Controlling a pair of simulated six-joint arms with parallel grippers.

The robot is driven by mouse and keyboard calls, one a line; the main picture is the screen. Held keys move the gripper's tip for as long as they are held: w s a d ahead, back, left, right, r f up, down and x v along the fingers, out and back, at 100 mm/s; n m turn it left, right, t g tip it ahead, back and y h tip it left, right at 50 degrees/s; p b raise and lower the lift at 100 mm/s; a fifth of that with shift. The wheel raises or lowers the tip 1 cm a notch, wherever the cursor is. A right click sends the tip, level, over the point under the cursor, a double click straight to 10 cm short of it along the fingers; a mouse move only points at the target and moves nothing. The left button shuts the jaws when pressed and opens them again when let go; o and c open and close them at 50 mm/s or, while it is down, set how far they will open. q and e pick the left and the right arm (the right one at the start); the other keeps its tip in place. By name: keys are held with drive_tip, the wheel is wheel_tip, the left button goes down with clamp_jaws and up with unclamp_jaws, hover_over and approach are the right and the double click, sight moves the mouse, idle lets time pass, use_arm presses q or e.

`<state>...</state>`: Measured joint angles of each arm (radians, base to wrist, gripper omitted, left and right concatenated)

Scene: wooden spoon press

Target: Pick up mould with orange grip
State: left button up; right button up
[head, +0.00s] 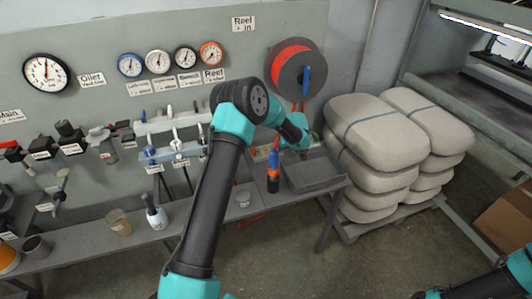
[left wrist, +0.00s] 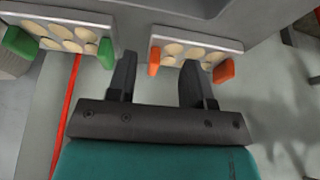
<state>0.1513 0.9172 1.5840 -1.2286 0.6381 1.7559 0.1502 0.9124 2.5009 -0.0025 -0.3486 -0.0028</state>
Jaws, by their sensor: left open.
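The mould with orange grips (left wrist: 197,42) is in the upper middle of the left wrist view. It is a pale plate with round wells, with an orange grip (left wrist: 154,62) at its left end and another (left wrist: 223,71) at its right end. My left gripper (left wrist: 157,75) is open. Its fingertips lie on either side of the left orange grip in the picture; contact cannot be told. In the head view the left gripper (head: 303,143) is small and partly hidden by its own wrist. The right gripper is out of frame.
A similar mould with green grips (left wrist: 62,40) is left of the orange one, close to my left finger. In the head view, a grey tray (head: 318,184) is on the bench below the gripper, a hose reel (head: 297,75) hangs above, and stacked sacks (head: 375,135) stand right.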

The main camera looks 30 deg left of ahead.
sight(266, 150)
use_arm(q)
drive_tip(key=w+a, duration=0.3)
drive_tip(key=a, duration=0.2)
drive_tip(key=shift+w, duration=0.4)
drive_tip(key=shift+w+a+f, duration=0.15)
drive_tip(key=shift+w+a, duration=0.05)
drive_tip(key=shift+a, duration=0.05)
drive_tip(key=shift+x, duration=2.35)
drive_tip(key=shift+c, duration=0.4)
clamp_jaws()
drive_tip(key=shift+w, duration=0.1)
